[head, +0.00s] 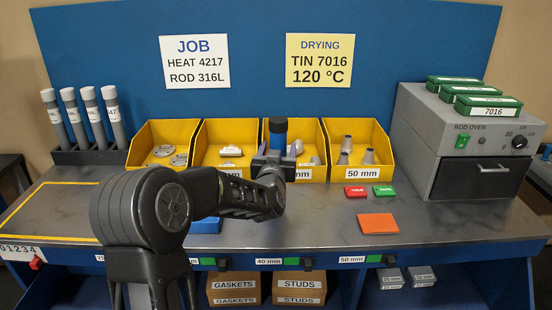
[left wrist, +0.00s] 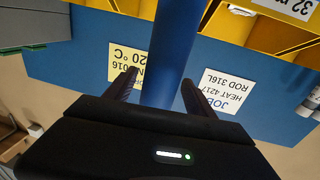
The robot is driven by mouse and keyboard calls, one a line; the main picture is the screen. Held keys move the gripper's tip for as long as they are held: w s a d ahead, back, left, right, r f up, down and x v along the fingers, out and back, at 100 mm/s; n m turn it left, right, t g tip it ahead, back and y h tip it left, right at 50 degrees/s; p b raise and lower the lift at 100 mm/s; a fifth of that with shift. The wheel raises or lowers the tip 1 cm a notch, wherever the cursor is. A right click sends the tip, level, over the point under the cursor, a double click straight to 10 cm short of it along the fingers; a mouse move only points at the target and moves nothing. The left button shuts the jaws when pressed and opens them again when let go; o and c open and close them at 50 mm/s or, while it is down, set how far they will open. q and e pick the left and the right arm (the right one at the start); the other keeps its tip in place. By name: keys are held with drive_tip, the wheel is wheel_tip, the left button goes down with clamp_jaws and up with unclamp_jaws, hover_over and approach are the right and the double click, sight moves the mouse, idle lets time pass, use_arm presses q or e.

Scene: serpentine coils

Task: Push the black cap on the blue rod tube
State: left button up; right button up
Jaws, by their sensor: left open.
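The blue rod tube (head: 278,141) stands upright in front of the yellow bins in the head view. The black cap (head: 277,121) is at its top end; I cannot tell how far down it sits. My left gripper (head: 272,160) is around the tube below the cap, and hides the tube's lower part along with my arm. In the left wrist view, the blue tube (left wrist: 172,50) runs between the two open fingers of the left gripper (left wrist: 160,78), with a gap visible beside it. The cap does not show there. My right gripper is not in view.
Several yellow bins (head: 360,174) with metal parts stand behind the gripper. A grey rod oven (head: 460,140) is at the right, white-capped tubes in a black rack (head: 90,155) at the left. A blue block (head: 206,226) and an orange pad (head: 378,223) lie on the bench.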

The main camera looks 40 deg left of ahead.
use_arm(q)
drive_tip(key=b+v, duration=0.2)
drive_tip(key=v, duration=1)
idle(0.6)
